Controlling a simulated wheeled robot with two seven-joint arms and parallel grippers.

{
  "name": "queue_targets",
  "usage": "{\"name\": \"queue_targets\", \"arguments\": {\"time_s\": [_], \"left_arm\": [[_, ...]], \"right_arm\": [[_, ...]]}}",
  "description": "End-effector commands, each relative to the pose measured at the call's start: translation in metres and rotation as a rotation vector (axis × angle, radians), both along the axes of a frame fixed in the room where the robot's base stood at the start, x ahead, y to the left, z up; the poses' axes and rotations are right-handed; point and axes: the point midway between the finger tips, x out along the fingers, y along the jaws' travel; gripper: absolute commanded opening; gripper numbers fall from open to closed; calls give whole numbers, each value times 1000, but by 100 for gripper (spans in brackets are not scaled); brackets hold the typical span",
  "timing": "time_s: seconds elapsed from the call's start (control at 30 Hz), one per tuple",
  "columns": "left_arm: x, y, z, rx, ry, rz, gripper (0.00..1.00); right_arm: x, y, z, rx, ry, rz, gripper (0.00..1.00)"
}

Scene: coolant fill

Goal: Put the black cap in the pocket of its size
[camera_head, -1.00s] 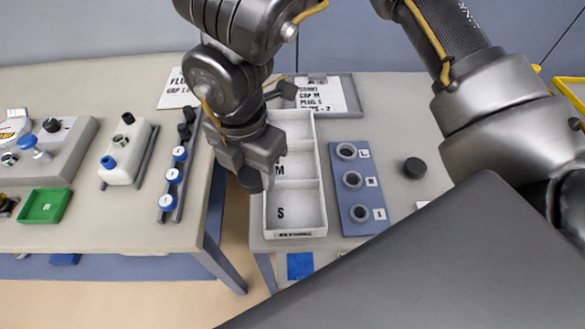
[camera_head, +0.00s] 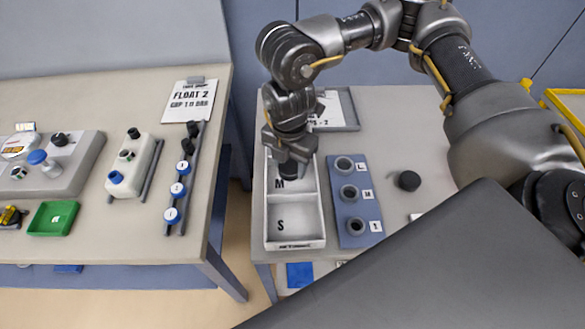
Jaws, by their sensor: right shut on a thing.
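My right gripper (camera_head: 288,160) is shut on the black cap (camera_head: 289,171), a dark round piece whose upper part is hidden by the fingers. It holds the cap over the white pocket tray (camera_head: 294,245), at the pocket marked M. I cannot tell whether the cap touches the tray floor. The pocket marked S is nearer and empty. The far pocket is mostly hidden by my right arm. My left gripper is not in view.
A blue block (camera_head: 352,215) with several ringed holes stands right of the tray, and a loose black disc (camera_head: 407,180) lies beyond it. A clipboard (camera_head: 338,110) lies behind. A gap separates this table from the left table (camera_head: 120,225).

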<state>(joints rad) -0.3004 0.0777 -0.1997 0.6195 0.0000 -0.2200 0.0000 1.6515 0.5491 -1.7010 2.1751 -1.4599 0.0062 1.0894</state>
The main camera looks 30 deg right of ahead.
Motion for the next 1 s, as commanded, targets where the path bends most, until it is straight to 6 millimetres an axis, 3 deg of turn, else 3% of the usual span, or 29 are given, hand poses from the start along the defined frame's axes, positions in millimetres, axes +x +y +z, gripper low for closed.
{"name": "queue_targets", "arguments": {"time_s": [0.33, 0.77, 0.8, 0.93, 1.0], "left_arm": [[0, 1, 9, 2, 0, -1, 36], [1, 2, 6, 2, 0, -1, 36], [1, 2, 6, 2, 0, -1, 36], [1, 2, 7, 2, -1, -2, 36], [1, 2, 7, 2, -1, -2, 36]], "right_arm": [[4, -7, -36, -2, 3, -3, 22], [4, -7, -44, -1, 0, -1, 22], [4, -7, -43, -1, -1, -1, 50], [4, -7, -43, -1, -1, -1, 67], [4, -7, -43, -1, -1, -1, 69]]}}
